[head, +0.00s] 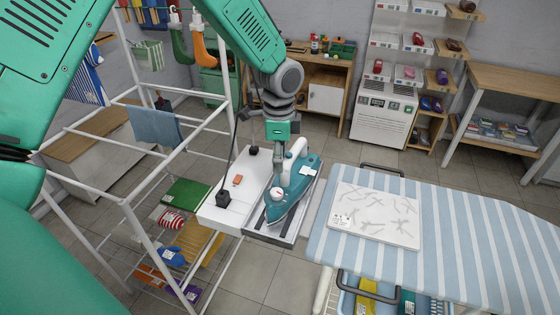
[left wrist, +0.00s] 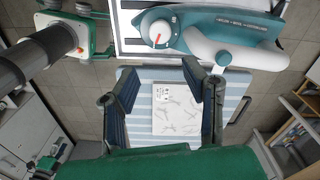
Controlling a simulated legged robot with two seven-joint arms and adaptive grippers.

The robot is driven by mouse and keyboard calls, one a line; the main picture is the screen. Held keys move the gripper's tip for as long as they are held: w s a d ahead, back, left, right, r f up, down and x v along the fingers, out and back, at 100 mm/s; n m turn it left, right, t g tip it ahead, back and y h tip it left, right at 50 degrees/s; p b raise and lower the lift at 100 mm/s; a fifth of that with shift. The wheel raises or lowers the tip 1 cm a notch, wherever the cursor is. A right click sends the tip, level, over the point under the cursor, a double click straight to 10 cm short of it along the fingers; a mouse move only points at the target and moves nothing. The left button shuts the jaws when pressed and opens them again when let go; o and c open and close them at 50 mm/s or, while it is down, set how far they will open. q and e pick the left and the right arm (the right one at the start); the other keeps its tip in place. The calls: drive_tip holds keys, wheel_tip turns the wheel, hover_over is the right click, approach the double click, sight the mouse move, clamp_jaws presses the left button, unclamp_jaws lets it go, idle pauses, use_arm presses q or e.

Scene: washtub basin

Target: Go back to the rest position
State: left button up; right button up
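My left gripper (head: 279,152) hangs over the left rear of the iron station in the head view, just left of the iron's handle. In the left wrist view its two dark fingers (left wrist: 163,82) stand apart with nothing between them. The iron also shows at the top of the left wrist view (left wrist: 210,32), apart from the fingers.
A striped ironing board (head: 465,240) with a wrinkled white cloth (head: 376,214) is at the right. A white drying rack (head: 130,205) with a blue towel (head: 155,124) stands at the left. Shelves and a wooden bench (head: 510,82) line the back. Open floor lies between.

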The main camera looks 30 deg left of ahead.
idle(0.3)
use_arm(q)
drive_tip(key=s+d+f+n+h, duration=0.1)
drive_tip(key=s+d+f+n, duration=0.15)
drive_tip(key=s+f, duration=0.5)
drive_tip(key=s+d+f+n+h, duration=0.1)
drive_tip(key=s+d+f+n, duration=0.15)
drive_tip(key=s+f, duration=0.5)
drive_tip(key=s+a+f+n+y, duration=0.15)
drive_tip(key=s+n, duration=0.25)
drive_tip(key=s, duration=0.5)
drive_tip(key=s+a+f+n+y, duration=0.1)
drive_tip(key=s+f+n, duration=0.25)
drive_tip(key=s, duration=0.65)
drive_tip(key=w+f+b, duration=0.1)
drive_tip(key=f+b, duration=0.7)
drive_tip(key=w+d+f+b, duration=0.1)
drive_tip(key=w+f+b, duration=0.1)
drive_tip(key=f+b, duration=0.6)
drive_tip(key=shift+w+f+m+t+b, duration=0.3)
drive_tip(key=shift+f+m+b, duration=0.05)
drive_tip(key=shift+b, duration=0.4)
drive_tip(key=shift+d+h, duration=0.1)
drive_tip(key=shift+h, duration=0.15)
